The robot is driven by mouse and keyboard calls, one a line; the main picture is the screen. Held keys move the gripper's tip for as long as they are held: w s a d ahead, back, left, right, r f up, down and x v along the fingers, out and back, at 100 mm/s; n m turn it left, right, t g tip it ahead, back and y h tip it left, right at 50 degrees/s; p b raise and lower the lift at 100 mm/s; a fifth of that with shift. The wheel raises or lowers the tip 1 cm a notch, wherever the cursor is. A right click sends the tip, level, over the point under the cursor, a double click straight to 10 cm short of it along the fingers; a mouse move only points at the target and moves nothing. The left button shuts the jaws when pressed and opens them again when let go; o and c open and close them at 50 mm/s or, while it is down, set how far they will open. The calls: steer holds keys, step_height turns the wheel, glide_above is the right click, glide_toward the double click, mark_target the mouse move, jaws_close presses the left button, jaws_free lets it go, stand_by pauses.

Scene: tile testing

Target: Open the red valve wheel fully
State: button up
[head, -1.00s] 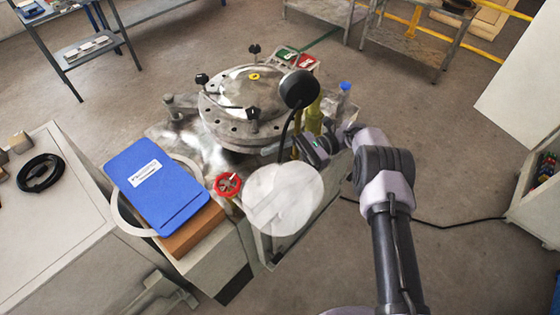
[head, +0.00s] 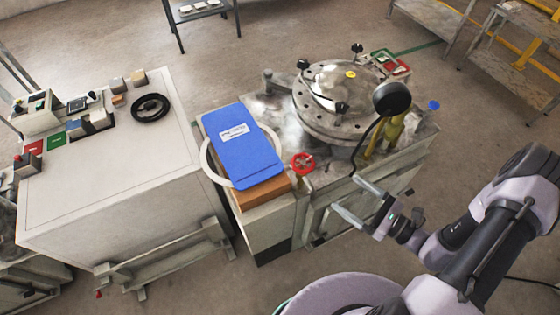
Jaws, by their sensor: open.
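The red valve wheel (head: 303,163) is a small spoked handwheel on the front left part of the metal test rig (head: 412,150). It is in plain view in the head view, and nothing covers it. My gripper (head: 354,198) is open and empty, its two fingers pointing left. In the picture it lies to the right of and below the wheel, apart from it, in front of the rig's front side. The exact distance in depth between gripper and wheel cannot be told.
A blue clipboard or binder (head: 240,146) lies on a brown block (head: 262,193) just left of the wheel. A black round gauge (head: 392,98) stands up behind my gripper. A grey cabinet (head: 110,185) stands at left.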

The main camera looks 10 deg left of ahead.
mark_target(305, 163)
steer(key=b+x, duration=0.3)
steer(key=x, duration=1.2)
steer(key=shift+f, duration=0.15)
steer(key=shift+w+a, duration=0.4)
steer(key=shift+a, duration=0.05)
steer(key=shift+c, duration=0.2)
